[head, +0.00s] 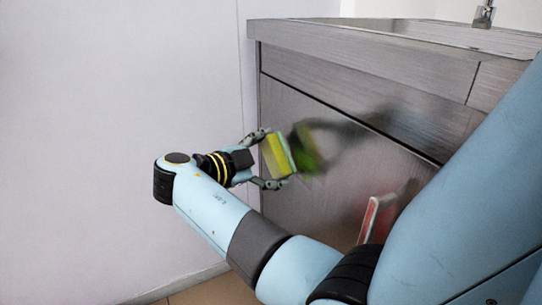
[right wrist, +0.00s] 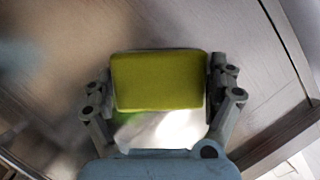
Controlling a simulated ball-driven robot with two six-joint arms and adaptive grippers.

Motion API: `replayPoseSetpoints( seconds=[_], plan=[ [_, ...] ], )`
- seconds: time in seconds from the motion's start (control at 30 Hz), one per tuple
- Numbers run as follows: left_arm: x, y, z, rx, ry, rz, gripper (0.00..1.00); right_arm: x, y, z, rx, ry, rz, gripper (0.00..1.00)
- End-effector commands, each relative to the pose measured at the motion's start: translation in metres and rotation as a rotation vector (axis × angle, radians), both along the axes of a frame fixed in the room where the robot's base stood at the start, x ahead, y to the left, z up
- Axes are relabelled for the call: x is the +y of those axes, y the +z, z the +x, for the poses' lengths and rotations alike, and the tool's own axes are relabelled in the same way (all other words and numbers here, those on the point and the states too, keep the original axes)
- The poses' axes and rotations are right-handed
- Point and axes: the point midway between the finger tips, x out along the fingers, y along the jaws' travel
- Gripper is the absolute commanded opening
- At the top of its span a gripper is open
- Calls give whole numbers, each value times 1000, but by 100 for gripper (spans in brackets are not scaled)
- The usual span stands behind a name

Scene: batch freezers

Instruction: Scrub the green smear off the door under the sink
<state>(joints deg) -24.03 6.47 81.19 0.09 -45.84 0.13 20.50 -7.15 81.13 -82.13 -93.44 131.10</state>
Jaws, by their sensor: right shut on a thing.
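My right gripper (head: 272,160) is shut on a yellow-green sponge (head: 275,156), with a finger on either side of it. The sponge also shows between the fingers in the right wrist view (right wrist: 158,80). It is held close to the steel door (head: 290,110) under the sink; I cannot tell whether it touches. A blurred green patch (head: 309,150) shows on the door just right of the sponge, partly mixed with dark reflections. Some green (right wrist: 128,118) also shows below the sponge in the right wrist view. My left gripper is not in view.
The steel sink counter (head: 400,32) with a tap (head: 484,14) overhangs the door. A pale wall (head: 110,120) stands at left. A red and white thing (head: 370,218), perhaps a reflection, shows low at right. A strip of tiled floor (head: 215,291) shows below.

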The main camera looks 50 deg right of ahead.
Motion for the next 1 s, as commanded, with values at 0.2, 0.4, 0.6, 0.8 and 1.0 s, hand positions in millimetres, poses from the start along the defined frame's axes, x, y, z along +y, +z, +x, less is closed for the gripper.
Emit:
replayPoseSetpoints(
  seconds=[0.2,0.4,0.6,0.8,1.0],
  plan=[
    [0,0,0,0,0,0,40,0,0,0,0,0,0,59],
    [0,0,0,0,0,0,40,0,0,0,0,0,0,59],
    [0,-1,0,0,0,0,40,0,0,0,0,0,0,59],
    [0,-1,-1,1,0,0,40,-4,0,-2,0,0,0,59],
    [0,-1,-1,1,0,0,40,-8,0,-3,0,-1,-1,59]
  ],
)
